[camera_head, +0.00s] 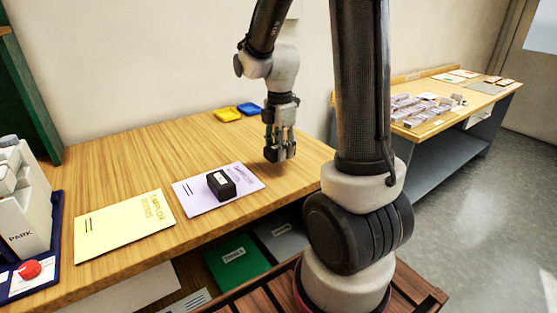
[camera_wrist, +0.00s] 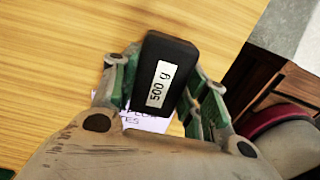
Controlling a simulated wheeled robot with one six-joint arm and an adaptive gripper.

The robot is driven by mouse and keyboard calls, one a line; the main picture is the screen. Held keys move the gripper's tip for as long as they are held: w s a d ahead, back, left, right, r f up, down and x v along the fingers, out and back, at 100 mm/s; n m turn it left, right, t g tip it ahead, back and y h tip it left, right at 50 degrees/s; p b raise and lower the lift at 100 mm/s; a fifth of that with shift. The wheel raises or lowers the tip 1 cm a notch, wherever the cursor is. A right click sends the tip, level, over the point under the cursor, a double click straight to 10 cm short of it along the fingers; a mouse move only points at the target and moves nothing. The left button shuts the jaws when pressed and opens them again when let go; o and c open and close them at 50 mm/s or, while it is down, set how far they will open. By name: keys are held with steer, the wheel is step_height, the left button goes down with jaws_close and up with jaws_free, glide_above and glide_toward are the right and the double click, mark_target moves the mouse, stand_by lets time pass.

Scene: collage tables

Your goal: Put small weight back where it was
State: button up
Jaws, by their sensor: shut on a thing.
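A black block labelled "500 g" (camera_wrist: 165,78) is between the fingers of my gripper (camera_wrist: 165,92) in the wrist view. My gripper (camera_head: 280,148) is shut on it. In the camera_head view the gripper points down over the right part of the wooden table (camera_head: 215,150), and the fingers largely hide the block. Whether the block touches the table cannot be told. Another black block (camera_head: 221,185) with a white label lies on a lilac sheet (camera_head: 190,196), left of and nearer than my gripper. Part of a lilac sheet (camera_wrist: 145,121) shows behind the held block.
A yellow sheet (camera_head: 123,225) lies left of the lilac one. Yellow (camera_head: 228,115) and blue (camera_head: 249,108) trays stand at the back. A white apparatus (camera_head: 28,205) with a red button is at the left. Bare wood surrounds my gripper. A second table (camera_head: 450,108) stands at right.

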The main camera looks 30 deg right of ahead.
mark_target(280, 169)
steer(key=shift+f, duration=2)
steer(key=shift+f, duration=0.1)
steer(key=o, duration=1.4)
